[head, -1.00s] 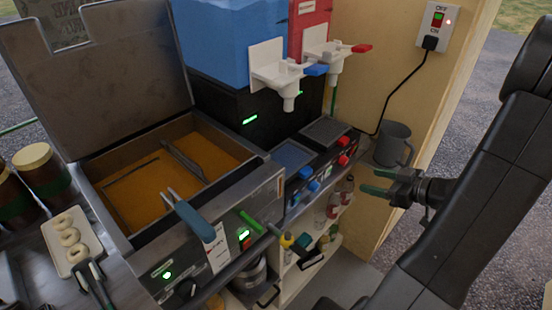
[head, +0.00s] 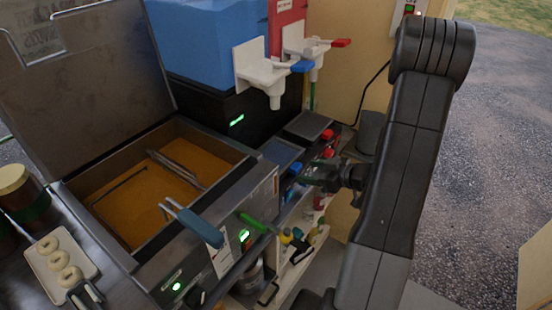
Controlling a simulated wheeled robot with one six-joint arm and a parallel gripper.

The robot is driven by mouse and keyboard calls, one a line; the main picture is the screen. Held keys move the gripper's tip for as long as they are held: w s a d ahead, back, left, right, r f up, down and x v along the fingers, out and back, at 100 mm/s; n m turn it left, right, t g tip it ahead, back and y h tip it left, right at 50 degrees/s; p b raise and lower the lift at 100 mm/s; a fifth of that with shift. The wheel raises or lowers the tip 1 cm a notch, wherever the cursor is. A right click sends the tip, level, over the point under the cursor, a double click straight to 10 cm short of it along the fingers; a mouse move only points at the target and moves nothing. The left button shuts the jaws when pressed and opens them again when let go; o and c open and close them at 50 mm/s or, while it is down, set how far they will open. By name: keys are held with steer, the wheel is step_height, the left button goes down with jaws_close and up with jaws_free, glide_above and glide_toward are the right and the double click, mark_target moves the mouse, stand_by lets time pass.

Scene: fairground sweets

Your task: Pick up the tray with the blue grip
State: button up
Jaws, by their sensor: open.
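A blue grip (head: 200,228) on two metal prongs sticks out over the front edge of the fryer (head: 150,265). Dark and metal edges show in the fryer's orange oil, but I cannot tell which part the blue grip joins, and no full tray shows. A green grip (head: 253,222) sticks out to its right. My gripper (head: 312,176) is open and empty, right of both grips and apart from them, in front of the drink machine's red and blue knobs. Its fingers are small and dark, partly lost against the machine.
The fryer lid stands open at the back. Blue and red drink tanks with a blue tap (head: 298,66) and a red tap (head: 340,43) stand behind. A grey mug (head: 370,130) is partly behind my arm. A white doughnut tray (head: 48,262) lies at left. Bottles fill a low shelf.

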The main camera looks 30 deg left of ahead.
steer(key=shift+x, duration=1.35)
steer(key=shift+f, duration=0.1)
steer(key=shift+d, duration=0.1)
steer(key=c, duration=1.2)
